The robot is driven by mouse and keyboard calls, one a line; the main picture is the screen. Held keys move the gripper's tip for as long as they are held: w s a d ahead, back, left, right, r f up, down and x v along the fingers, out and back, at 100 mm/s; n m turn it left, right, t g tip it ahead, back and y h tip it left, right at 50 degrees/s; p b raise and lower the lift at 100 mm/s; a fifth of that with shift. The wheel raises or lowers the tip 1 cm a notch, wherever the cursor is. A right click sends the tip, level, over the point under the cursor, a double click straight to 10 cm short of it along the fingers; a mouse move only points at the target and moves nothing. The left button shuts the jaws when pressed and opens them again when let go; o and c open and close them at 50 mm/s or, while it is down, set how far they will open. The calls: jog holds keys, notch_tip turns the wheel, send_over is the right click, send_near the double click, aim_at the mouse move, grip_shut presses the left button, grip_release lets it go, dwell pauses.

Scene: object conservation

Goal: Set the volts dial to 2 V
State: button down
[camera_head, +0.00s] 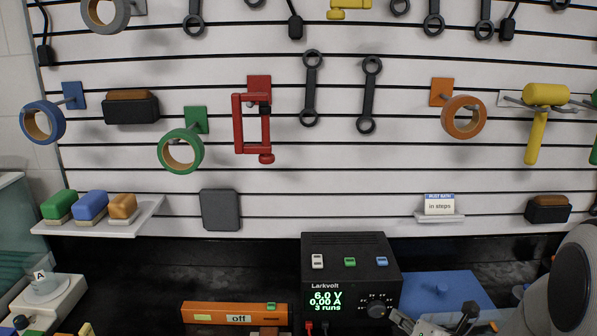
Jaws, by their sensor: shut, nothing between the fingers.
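The black Larkvolt power supply (345,255) stands on the bench at lower centre. Its green display (327,299) reads 6.0 V, 0.00 A and 3 runs. The black volts dial (376,310) is on the front face, right of the display, with marks around it; its pointer is too small to read. My gripper (408,322) is at the bottom edge, just right of the dial and partly cut off. It is shut and empty. I cannot tell whether it touches the dial.
White, green and blue switches (350,261) sit on top of the supply. Red and black leads (316,328) leave its front. An orange box marked "off" (235,313) lies to the left, and a blue box (440,287) to the right. Tools hang on the slatted wall behind.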

jog(key=shift+w, duration=1.65)
jog(key=shift+a+f, duration=0.2)
jog(key=shift+a, duration=0.05)
jog(key=shift+a+r, duration=0.6)
jog(key=shift+a, duration=0.05)
dwell(0.5)
jog(key=shift+a+r, duration=0.1)
jog(key=shift+a, duration=0.4)
dwell(0.5)
jog(key=shift+d+r, duration=0.1)
jog(key=shift+r, duration=0.3)
dwell(0.4)
jog(key=shift+s, duration=0.15)
jog(key=shift+s, duration=2.85)
